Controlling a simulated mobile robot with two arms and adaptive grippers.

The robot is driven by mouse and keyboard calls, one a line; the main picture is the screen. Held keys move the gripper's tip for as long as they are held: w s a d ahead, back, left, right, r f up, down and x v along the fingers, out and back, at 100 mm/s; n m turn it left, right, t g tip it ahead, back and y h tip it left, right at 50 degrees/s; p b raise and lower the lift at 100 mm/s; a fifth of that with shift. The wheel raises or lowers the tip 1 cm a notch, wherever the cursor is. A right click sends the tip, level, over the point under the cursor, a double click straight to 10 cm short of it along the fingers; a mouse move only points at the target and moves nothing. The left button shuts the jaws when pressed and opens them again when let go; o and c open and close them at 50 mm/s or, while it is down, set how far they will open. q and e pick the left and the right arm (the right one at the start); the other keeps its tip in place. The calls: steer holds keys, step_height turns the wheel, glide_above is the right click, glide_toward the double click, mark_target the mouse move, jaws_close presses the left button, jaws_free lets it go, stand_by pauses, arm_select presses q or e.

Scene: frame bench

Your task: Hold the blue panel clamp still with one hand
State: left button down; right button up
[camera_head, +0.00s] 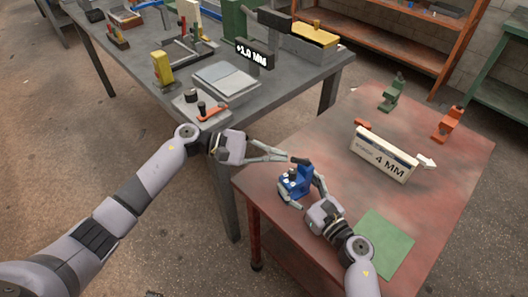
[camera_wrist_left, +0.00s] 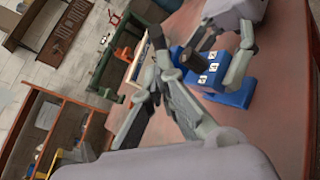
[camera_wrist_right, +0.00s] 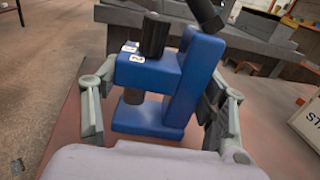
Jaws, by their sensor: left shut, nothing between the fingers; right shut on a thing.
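The blue panel clamp (camera_head: 294,184) stands upright near the left corner of the red table. It has a dark knob on top and a dark lever, and small white number tags show in the right wrist view (camera_wrist_right: 150,75). My right gripper (camera_head: 301,192) is shut on the clamp, with one finger on each side of it. My left gripper (camera_head: 287,154) is shut and empty, just behind and left of the clamp, its fingertips close to the dark lever. In the left wrist view the clamp (camera_wrist_left: 225,85) shows beyond the left fingers; I cannot tell whether they touch.
The red table (camera_head: 320,140) also holds a white "4 MM" sign (camera_head: 383,157), a green clamp (camera_head: 392,93), an orange clamp (camera_head: 447,124) and a green mat (camera_head: 383,243). A grey bench (camera_head: 140,60) with tools and a "+1.0 MM" display (camera_head: 254,56) stands behind left.

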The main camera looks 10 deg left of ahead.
arm_select(q)
steer(key=shift+s+d+r, duration=0.1)
steer(key=shift+d, duration=0.2)
steer(key=shift+w+d+r+n+g+y, duration=0.15)
steer(key=shift+r+n+y, duration=0.1)
steer(key=shift+r+y, duration=0.15)
steer(key=shift+w+d+r+n+g+y, duration=0.15)
steer(key=shift+r+n+y, duration=0.1)
steer(key=shift+y, duration=0.25)
stand_by(0.4)
steer(key=n+y, duration=0.1)
steer(key=w+d+r+n+g+y, duration=0.1)
steer(key=y, duration=0.1)
steer(key=d+r+g+y, duration=0.1)
steer(key=y, duration=0.1)
steer(key=shift+w+r+n, duration=0.25)
steer(key=shift+w+n, duration=0.1)
steer(key=shift+n, duration=0.05)
steer(key=shift+d+g, duration=0.1)
steer(key=shift+g, duration=0.2)
steer(key=shift+w, duration=0.15)
steer(key=shift+r, duration=0.15)
stand_by(0.4)
steer(key=shift+r, duration=0.7)
